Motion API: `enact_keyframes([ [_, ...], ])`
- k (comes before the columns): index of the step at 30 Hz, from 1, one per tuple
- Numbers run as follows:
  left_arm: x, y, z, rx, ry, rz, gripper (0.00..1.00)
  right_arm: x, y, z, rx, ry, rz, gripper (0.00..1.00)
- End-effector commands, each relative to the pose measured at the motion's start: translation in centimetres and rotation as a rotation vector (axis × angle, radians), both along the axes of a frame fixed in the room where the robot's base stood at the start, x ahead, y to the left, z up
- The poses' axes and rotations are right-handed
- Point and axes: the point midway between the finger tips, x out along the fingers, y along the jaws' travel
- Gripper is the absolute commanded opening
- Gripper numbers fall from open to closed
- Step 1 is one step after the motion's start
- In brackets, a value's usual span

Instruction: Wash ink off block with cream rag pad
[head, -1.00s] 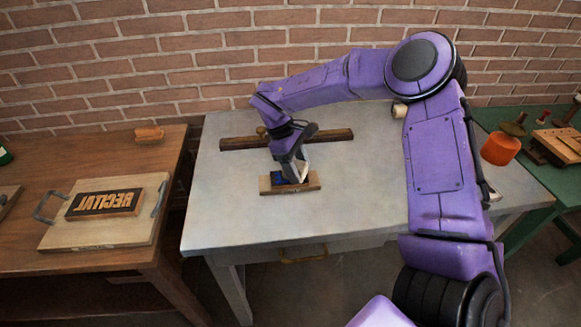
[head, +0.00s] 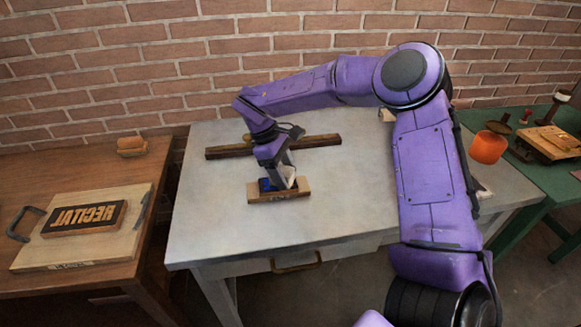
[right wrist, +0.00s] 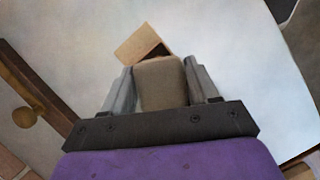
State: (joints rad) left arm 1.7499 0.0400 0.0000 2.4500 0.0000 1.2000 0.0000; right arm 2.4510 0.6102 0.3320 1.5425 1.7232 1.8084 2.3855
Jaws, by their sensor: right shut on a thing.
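My right gripper (head: 277,178) is over a small wooden block (head: 294,193) on the grey table, and hides much of its top. A blue patch shows there at the gripper's tip. In the right wrist view the gripper (right wrist: 163,75) is shut on the cream rag pad (right wrist: 161,82), which looks dull beige between the two fingers. The block's tan edge (right wrist: 135,44) and a dark part of its face show just beyond the pad. I cannot tell whether pad and block touch. My left gripper is not in view.
A dark wooden bar (head: 315,142) lies behind the block on the grey table (head: 215,225). A dark mirror-lettered block (head: 85,217) lies on a handled board (head: 120,250) at left. An orange cup-like object (head: 488,147) stands right. The grey table's front is clear.

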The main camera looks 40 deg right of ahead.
Motion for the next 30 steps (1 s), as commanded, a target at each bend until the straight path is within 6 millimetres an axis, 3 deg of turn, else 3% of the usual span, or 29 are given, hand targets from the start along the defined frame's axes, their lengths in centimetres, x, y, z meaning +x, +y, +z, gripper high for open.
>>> enact_keyframes([
  [21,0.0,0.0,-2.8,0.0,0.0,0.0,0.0,2.9,4.8,0.1,0.0,0.001,0.0,0.35],
  [30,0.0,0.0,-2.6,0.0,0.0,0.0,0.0,3.0,4.9,0.4,0.002,0.001,-0.001,0.35],
])
